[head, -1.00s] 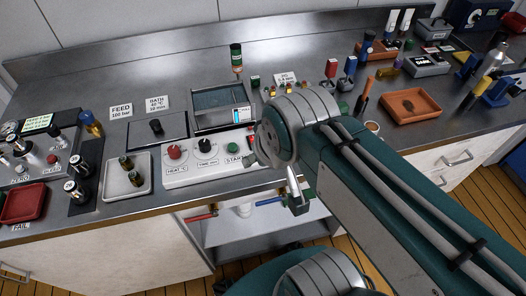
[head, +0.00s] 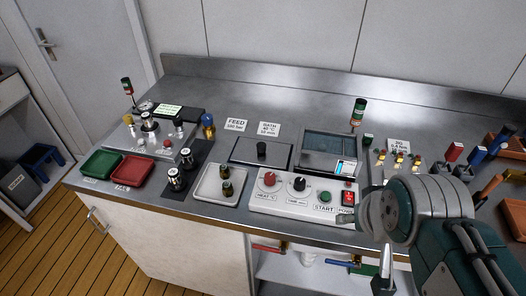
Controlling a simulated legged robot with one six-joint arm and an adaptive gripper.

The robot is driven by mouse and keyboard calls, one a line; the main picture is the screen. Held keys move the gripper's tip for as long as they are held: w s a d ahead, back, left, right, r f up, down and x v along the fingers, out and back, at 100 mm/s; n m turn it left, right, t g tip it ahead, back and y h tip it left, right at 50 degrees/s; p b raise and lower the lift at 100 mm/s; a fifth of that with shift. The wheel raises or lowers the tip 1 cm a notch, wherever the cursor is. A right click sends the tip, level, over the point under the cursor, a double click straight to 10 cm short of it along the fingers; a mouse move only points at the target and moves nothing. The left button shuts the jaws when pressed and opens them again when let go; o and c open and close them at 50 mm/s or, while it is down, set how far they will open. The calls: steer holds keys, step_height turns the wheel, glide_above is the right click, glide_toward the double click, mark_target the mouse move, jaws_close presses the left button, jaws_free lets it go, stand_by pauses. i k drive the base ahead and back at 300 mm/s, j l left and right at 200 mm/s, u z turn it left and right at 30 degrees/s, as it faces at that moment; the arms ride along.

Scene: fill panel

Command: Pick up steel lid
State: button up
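The steel lid (head: 243,151) is a flat dark-grey rectangular plate with an upright black knob (head: 262,149) in its middle. It lies on the bench just left of the open rectangular bath (head: 330,141), behind the white control box. My gripper (head: 384,268) is at the lower right in the head view, in front of the bench edge. It is well to the right of the lid and apart from it.
A control box (head: 288,207) with knobs and a green START button stands in front of the bath. A pale tray (head: 206,195) with small brown bottles is left of it. Green (head: 101,165) and red (head: 133,172) trays sit further left.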

mark_target(273, 155)
steer(key=j+z, duration=0.2)
steer(key=j, duration=0.55)
steer(key=k+j+z, duration=0.15)
steer(key=j, duration=0.55)
